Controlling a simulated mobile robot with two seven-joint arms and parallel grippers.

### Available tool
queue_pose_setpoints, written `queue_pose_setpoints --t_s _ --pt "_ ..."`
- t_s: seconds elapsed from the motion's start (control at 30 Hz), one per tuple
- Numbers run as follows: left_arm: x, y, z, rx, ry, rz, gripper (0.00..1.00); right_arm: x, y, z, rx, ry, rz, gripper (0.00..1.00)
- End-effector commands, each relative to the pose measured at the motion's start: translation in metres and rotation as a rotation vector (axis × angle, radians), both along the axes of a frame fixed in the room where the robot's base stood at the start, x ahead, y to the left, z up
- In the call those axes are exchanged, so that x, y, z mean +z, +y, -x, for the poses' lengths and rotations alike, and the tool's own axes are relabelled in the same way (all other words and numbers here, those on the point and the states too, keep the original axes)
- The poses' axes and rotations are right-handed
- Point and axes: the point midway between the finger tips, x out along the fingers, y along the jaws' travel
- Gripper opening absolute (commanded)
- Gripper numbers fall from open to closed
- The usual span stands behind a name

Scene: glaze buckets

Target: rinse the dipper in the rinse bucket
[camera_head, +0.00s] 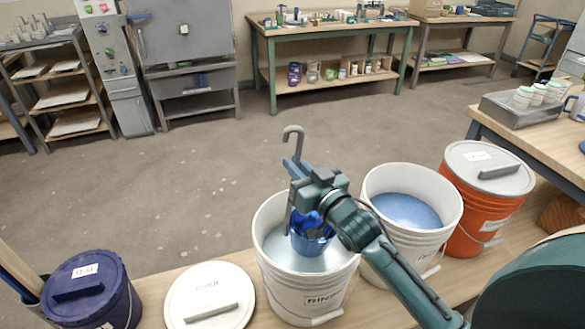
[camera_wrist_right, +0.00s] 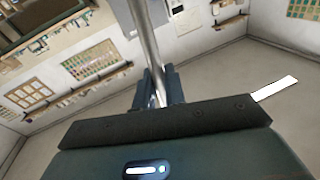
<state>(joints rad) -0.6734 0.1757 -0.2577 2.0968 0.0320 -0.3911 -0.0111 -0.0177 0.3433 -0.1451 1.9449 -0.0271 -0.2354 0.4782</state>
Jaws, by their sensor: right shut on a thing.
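The dipper (camera_head: 294,135) has a grey hooked handle that stands upright and a cup (camera_head: 311,243) coated in blue. My right gripper (camera_head: 296,172) is shut on the handle below the hook; the handle also shows between the fingers in the right wrist view (camera_wrist_right: 150,50). The cup is inside the mouth of the white rinse bucket (camera_head: 275,268), whose label is partly readable. Pale bluish liquid (camera_head: 290,256) shows around the cup. I cannot tell how deep the cup sits in it. My left gripper is not in view.
A white bucket (camera_head: 445,205) of blue glaze stands right of the rinse bucket, then a lidded orange bucket (camera_head: 470,228). A white lid (camera_head: 210,293) and a lidded dark blue bucket (camera_head: 93,290) are at left. A wooden bench (camera_head: 375,305) lies beneath. Open floor lies beyond.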

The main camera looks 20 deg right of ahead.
Motion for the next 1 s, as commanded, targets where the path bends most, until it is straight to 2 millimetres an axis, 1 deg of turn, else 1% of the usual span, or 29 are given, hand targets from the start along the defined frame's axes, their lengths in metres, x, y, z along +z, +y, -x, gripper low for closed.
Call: queue_pose_setpoints --t_s 0.03,0.13,0.2,0.27,0.5,0.7,1.0 --pt "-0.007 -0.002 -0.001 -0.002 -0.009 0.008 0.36 -0.01 -0.002 0.0 0.0 -0.004 -0.006 0.0" --pt "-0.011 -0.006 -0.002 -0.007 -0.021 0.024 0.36 -0.02 -0.005 0.001 0.0 -0.008 -0.02 0.0" --pt "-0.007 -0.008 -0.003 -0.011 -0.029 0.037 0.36 -0.024 -0.005 0.001 0.0 -0.007 -0.023 0.0" --pt "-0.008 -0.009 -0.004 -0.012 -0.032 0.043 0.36 -0.03 -0.005 0.001 0.0 -0.008 -0.023 0.0" --pt "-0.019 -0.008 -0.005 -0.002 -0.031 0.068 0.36 -0.054 -0.005 0.001 -0.001 -0.007 -0.023 0.0" --pt "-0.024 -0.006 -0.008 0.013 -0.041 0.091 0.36 -0.074 -0.005 0.001 -0.001 -0.006 -0.022 0.0" --pt "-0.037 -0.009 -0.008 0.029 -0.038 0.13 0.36 -0.104 -0.005 0.001 -0.001 -0.006 -0.022 0.0"
